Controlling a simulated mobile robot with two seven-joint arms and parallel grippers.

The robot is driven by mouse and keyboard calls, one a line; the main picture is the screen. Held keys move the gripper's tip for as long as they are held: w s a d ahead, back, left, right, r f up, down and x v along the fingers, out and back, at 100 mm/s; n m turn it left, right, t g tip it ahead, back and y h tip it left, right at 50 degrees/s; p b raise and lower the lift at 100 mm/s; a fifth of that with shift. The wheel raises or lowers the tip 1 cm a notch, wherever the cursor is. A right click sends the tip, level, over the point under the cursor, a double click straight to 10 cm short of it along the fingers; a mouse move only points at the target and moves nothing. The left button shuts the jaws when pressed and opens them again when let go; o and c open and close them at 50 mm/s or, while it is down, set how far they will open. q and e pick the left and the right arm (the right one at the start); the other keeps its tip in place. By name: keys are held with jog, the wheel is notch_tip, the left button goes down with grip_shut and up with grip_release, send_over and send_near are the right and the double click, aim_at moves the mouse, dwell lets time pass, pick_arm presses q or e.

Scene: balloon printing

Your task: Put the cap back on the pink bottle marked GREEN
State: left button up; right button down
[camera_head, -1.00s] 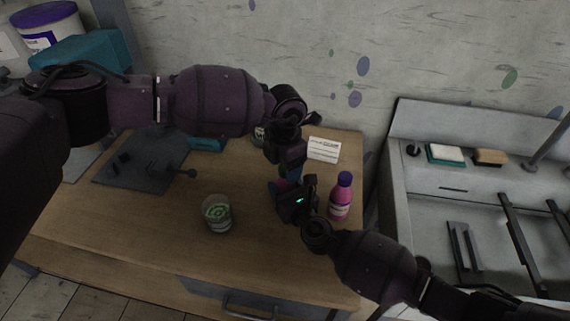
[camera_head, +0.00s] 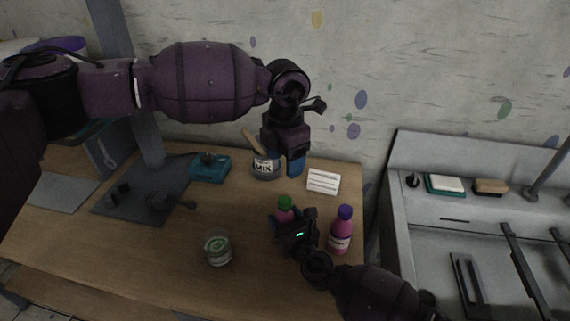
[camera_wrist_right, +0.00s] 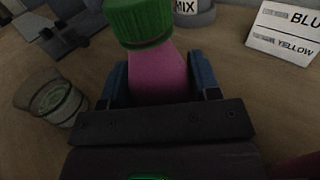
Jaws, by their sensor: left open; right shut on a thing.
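A pink bottle (camera_head: 284,215) stands on the table with a green cap (camera_head: 285,202) on its top. In the right wrist view the bottle (camera_wrist_right: 160,75) is between the blue fingers, and the cap (camera_wrist_right: 140,22) sits over its neck, with no clear gap visible. My right gripper (camera_head: 287,220) is shut on this bottle; the gripper hides its lower part and I cannot read its label. My left gripper (camera_head: 296,166) is open and empty, behind the bottle and apart from the cap, beside the MIX jar.
The MIX jar (camera_head: 266,167) holds a wooden stick. A white card (camera_head: 323,182) stands behind a second pink bottle with a purple cap (camera_head: 341,232). A glass with green contents (camera_head: 217,250) stands front left. A teal item (camera_head: 209,168) lies near a dark plate (camera_head: 130,198). A sink is right.

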jog(key=shift+c, duration=1.3)
grip_release()
jog(key=v, duration=1)
jog(key=shift+s+d, duration=0.2)
jog(key=shift+s, duration=0.15)
